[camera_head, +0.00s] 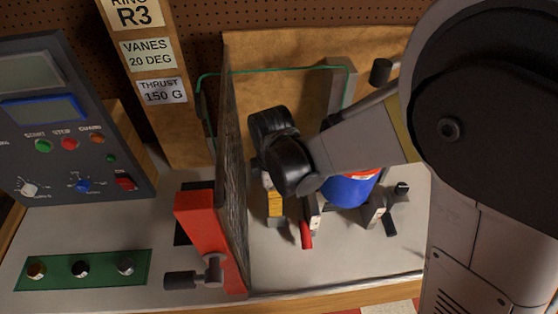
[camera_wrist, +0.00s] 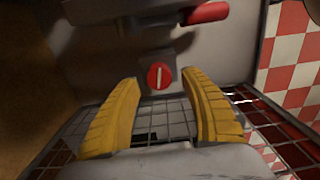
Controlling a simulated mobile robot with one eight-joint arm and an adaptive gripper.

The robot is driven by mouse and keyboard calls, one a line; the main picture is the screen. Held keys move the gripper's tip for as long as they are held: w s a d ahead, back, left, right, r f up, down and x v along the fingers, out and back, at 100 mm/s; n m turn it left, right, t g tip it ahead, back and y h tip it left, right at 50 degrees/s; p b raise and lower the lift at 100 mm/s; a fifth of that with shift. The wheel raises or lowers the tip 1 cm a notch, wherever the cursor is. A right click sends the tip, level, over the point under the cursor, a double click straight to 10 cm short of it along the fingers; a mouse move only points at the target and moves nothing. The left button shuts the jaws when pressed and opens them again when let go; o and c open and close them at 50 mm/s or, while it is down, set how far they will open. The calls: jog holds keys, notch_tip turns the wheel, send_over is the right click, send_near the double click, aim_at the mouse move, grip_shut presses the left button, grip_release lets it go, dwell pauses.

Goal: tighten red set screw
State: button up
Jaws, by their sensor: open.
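The red set screw (camera_wrist: 159,76) is a round red head with a pale slot, seen face on in the wrist view. The slot stands upright in the picture. It sits below a dark grey block (camera_wrist: 157,56). My gripper (camera_wrist: 160,78) is open, with its two yellow fingers on either side of the screw in the picture. Whether they touch it or how far off they are, I cannot tell. In the head view, one yellow finger of my gripper (camera_head: 275,203) shows beside the rotor fixture; my arm hides the screw there.
A red lever (camera_wrist: 207,12) is close above the fingers in the wrist view. In the head view, a blue body (camera_head: 350,188) stands right of my gripper. A thin upright panel (camera_head: 233,180) and a red clamp (camera_head: 205,230) stand to the left. A control console (camera_head: 75,125) is farther left.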

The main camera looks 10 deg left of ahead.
notch_tip(320, 180, down, 2)
grip_shut()
dwell(0.3)
